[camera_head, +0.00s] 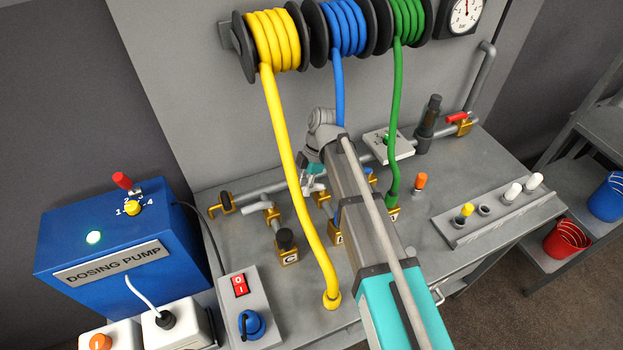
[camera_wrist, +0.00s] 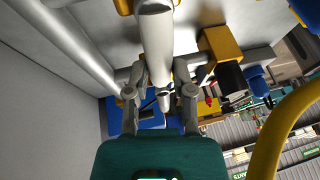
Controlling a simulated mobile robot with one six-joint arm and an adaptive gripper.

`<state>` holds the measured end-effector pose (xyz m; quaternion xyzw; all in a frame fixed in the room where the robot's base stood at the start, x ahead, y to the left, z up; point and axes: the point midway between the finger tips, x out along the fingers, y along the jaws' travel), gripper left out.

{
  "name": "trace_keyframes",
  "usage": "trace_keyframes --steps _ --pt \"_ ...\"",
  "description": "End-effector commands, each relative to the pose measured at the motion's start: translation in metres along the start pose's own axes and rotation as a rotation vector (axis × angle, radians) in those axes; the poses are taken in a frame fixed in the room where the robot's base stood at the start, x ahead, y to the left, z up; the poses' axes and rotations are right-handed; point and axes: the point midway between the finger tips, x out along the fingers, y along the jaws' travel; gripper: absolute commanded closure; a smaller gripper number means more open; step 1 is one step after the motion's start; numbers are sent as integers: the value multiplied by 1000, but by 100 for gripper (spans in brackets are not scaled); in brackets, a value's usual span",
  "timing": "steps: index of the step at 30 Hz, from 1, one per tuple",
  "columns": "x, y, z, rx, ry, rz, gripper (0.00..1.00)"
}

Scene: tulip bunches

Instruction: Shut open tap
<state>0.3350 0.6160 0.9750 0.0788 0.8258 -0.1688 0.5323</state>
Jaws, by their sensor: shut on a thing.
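My gripper (camera_head: 312,178) is down at the pipework behind the yellow hose, beside a brass tap (camera_head: 322,199) on a branch pipe. A red-handled tap (camera_head: 458,119) is at the far right.
The yellow hose (camera_head: 291,165) hangs in front of my gripper. The blue hose (camera_head: 339,85) and green hose (camera_head: 394,125) hang close by. A blue dosing pump (camera_head: 75,238) stands left, a grey plug rack (camera_head: 490,222) right.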

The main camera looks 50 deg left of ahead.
Motion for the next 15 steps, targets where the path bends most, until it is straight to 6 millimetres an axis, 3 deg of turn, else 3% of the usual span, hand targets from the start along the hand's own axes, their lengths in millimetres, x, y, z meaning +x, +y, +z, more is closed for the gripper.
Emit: trace_keyframes --steps 14,15 --pt "3 0 -6 -21 -3 -8 100" --pt "3 0 -6 -21 -3 -8 67"
